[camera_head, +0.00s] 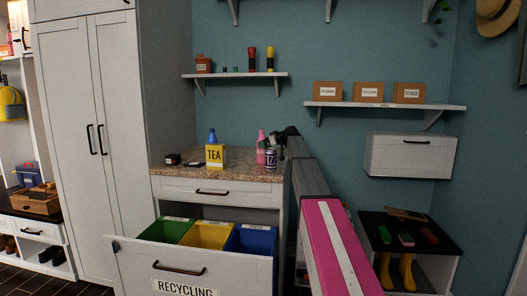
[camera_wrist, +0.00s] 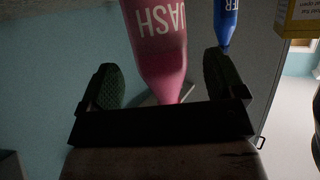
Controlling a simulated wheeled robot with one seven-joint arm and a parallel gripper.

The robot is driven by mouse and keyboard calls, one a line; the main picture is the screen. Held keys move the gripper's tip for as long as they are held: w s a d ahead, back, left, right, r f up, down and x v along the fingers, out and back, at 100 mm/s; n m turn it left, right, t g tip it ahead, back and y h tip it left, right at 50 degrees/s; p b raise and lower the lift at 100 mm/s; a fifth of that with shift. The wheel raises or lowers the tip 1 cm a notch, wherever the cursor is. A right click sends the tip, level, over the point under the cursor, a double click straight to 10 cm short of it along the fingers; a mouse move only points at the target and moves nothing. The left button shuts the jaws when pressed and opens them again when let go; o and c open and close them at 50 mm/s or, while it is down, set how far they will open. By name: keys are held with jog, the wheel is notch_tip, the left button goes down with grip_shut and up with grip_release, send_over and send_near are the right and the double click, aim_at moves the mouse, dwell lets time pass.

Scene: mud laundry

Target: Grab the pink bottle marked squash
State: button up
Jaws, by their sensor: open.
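The pink bottle (camera_head: 261,148) stands on the speckled counter, partly hidden by a dark can in front of it. In the wrist view the pink bottle (camera_wrist: 160,40) appears upside down with the letters "UASH" readable, between my two finger pads in the picture. My gripper (camera_wrist: 164,80) is open, with one dark green pad on each side of the bottle. I cannot tell whether either pad touches it.
A dark can (camera_head: 271,159) stands before the pink bottle. A yellow TEA box (camera_head: 215,156) and a blue bottle (camera_head: 212,136) stand further left on the counter (camera_head: 240,172). The blue bottle (camera_wrist: 228,22) shows near the right pad. The recycling drawer (camera_head: 180,270) below is pulled out.

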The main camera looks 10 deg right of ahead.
jog(key=x, duration=0.2)
jog(key=shift+w+a+f, duration=0.1)
jog(key=shift+w+a, duration=0.1)
jog(key=c, duration=1)
